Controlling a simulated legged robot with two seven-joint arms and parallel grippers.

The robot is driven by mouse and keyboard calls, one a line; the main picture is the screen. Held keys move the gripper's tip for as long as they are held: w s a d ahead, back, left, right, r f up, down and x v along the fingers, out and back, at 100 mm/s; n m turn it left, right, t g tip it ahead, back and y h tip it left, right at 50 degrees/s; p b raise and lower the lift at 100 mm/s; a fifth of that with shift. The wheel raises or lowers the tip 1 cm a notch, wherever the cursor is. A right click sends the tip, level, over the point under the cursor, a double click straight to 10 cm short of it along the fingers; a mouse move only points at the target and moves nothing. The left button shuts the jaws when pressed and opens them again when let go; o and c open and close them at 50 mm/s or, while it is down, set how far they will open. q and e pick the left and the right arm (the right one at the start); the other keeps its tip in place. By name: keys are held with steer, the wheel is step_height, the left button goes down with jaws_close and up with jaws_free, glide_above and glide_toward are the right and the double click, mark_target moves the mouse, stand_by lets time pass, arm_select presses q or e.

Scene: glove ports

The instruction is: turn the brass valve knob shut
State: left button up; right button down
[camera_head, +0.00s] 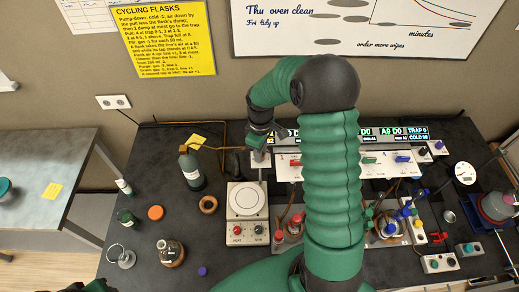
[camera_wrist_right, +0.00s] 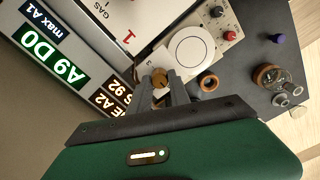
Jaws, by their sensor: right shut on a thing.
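The brass valve knob (camera_wrist_right: 160,79) shows in the right wrist view between the grey fingertips of my right gripper (camera_wrist_right: 161,82), beside the white panel marked 1. The gripper is shut on it. In the head view my right gripper (camera_head: 260,148) reaches down at the left end of the panel, and the knob is hidden there by the gripper. My green right forearm covers the middle of the panel. The left gripper's jaws do not show; only a dark green piece shows at the bottom left edge.
A white hotplate (camera_head: 247,203) stands just in front of the right gripper. A dark green gas bottle (camera_head: 191,170) stands to its left. A round-bottomed flask (camera_head: 171,253), a cork ring (camera_head: 208,204) and an orange cap (camera_head: 156,213) lie front left. Lit displays (camera_head: 404,134) line the back.

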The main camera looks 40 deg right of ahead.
steer(key=shift+d+r+n+p, duration=0.1)
steer(key=shift+n+p, duration=0.4)
steer(key=shift+n, duration=1)
steer(key=c, duration=1.2)
jaws_free()
